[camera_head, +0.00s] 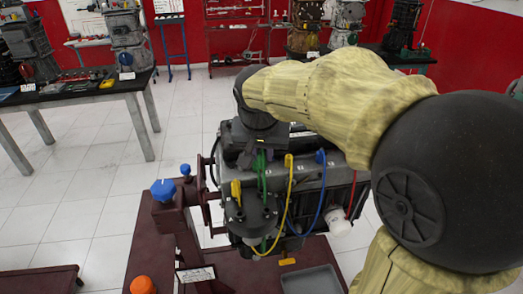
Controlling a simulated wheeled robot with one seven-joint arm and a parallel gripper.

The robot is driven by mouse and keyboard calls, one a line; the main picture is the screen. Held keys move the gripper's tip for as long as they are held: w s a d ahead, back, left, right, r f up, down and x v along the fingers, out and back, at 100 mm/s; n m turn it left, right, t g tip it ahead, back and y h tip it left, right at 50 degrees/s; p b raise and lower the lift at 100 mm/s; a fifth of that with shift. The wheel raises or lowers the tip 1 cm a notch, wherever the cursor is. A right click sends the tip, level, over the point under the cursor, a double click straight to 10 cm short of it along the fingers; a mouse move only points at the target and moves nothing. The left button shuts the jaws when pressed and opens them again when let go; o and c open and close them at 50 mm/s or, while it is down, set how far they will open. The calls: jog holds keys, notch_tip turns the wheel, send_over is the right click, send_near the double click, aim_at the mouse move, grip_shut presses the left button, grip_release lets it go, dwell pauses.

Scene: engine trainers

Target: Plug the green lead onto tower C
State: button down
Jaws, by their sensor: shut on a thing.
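My gripper (258,160) points down over the engine on the stand, shut on the upper part of the green lead (262,182). The green lead hangs below the jaws and runs down towards the black round cap (252,212). My gripper partly hides its upper end, so I cannot tell whether that end touches a tower. A yellow lead (290,190) loops to the right of the green one. A blue lead (322,185) and a red lead (352,192) are further right. No tower letters are readable, so I cannot tell which is tower C.
The engine (308,183) sits on a dark red stand (146,228) with a blue knob (163,190) and an orange knob (143,285). A grey tray (312,280) lies at the front. A workbench (85,95) stands at left; tiled floor between is clear.

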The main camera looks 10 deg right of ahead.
aim_at(261, 168)
jog(key=shift+f, duration=0.35)
jog(key=shift+f+b, duration=0.15)
jog(key=shift+b, duration=0.15)
jog(key=shift+f+b, duration=2.15)
jog(key=shift+f, duration=0.45)
jog(key=shift+f+b, duration=0.65)
jog(key=shift+f, duration=0.25)
dwell(0.5)
jog(key=c, duration=1.2)
grip_release()
jog(key=p+v, duration=0.1)
jog(key=v, duration=1.6)
jog(key=shift+s+r, duration=0.15)
jog(key=shift+s, duration=0.05)
